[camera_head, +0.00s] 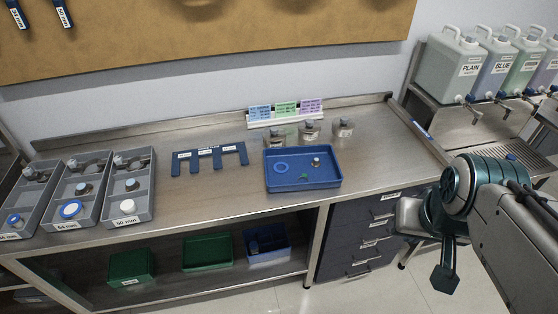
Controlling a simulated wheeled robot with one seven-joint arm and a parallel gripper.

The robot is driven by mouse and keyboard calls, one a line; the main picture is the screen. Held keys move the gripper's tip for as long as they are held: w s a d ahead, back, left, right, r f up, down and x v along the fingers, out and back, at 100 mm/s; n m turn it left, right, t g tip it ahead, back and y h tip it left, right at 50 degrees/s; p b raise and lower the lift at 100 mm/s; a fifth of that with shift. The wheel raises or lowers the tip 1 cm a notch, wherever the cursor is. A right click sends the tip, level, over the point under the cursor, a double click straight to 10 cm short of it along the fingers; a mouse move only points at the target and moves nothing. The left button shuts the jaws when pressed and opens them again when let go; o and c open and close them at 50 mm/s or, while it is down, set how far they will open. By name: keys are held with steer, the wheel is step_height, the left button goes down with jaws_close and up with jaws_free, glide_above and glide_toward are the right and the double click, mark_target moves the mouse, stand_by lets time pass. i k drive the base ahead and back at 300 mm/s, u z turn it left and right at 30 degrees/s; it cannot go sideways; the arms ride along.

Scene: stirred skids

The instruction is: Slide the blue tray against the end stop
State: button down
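The blue tray (304,186) lies flat on the steel workbench, right of the middle. It holds a blue ring (280,168), a small green piece (304,177) and a small metal fitting (316,162). A raised metal strip (412,122) runs along the bench's right end and may be the end stop. Bare bench separates the tray from this strip. My gripper (443,278) hangs in front of the bench at the right, well apart from the tray. Its fingers are partly hidden, and I cannot tell whether they are open.
Several small jars (309,130) and a card stand (285,112) are behind the tray. A dark slotted gauge (209,159) lies to its left. Grey bins (128,188) fill the bench's left end. Labelled jugs (450,68) stand beyond the right end. Drawers (358,238) are below.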

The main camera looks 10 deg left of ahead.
mark_target(299, 159)
steer(key=u, duration=0.35)
steer(key=i, duration=1)
